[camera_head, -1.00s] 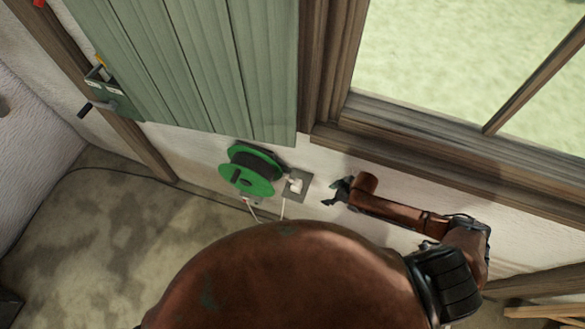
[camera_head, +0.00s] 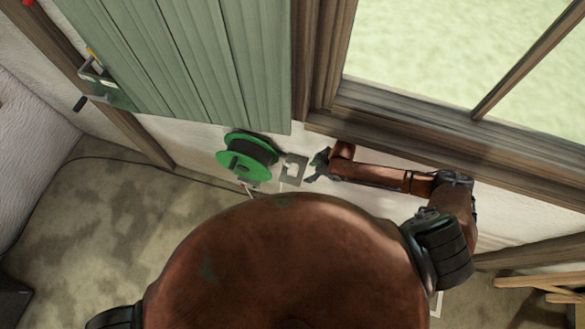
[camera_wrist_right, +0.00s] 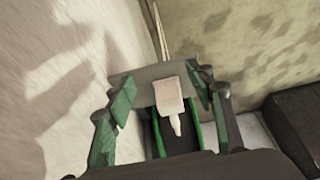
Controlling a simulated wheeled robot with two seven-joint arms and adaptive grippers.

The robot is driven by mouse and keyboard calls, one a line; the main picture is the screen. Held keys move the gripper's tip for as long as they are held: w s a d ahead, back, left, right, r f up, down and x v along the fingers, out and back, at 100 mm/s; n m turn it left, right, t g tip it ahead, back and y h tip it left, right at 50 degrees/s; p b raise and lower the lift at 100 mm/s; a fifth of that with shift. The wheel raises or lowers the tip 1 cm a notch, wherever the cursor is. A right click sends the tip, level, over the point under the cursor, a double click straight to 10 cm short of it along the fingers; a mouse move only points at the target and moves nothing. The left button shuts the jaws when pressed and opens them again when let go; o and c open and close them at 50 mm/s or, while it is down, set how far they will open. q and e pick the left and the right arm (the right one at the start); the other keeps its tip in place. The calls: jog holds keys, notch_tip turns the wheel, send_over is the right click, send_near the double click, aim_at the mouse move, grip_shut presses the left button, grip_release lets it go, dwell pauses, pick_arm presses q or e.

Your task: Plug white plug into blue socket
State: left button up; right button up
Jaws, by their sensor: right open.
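A white block with a narrow stub, which looks like the white plug (camera_wrist_right: 169,96), sits against a grey wall plate (camera_wrist_right: 128,84) in the right wrist view. The plate (camera_head: 301,163) is low on the wall in the head view, where the plug is hard to make out. My right gripper (camera_head: 316,166) is just right of the plate. In the wrist view its open fingers (camera_wrist_right: 160,92) stand either side of the plug, with visible gaps; I cannot tell the depth between them. My left gripper is out of view. I see no blue socket.
A green cable reel (camera_head: 247,158) is immediately left of the plate; its edge shows behind the plug in the wrist view. A wooden window frame (camera_head: 420,140) runs above my right arm. Green shutter boards (camera_head: 190,60) hang at upper left. A dark cable lies on the floor.

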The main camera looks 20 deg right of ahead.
aim_at(295, 168)
jog(key=shift+w+a, duration=0.7)
jog(key=shift+a, duration=0.35)
jog(key=shift+a, duration=0.1)
jog(key=shift+w+a, duration=0.25)
jog(key=shift+a, duration=0.05)
jog(key=shift+w+a+r+p, duration=0.1)
jog(key=shift+w+a+p, duration=0.2)
jog(key=shift+w+a, duration=0.25)
jog(key=shift+w+a+p, duration=0.3)
jog(key=shift+a, duration=0.4)
jog(key=x, duration=0.2)
jog(key=shift+w+a+f, duration=0.1)
jog(key=shift+a+f, duration=0.05)
jog(key=shift+f, duration=0.45)
jog(key=shift+c, duration=0.2)
jog(key=c, duration=1.1)
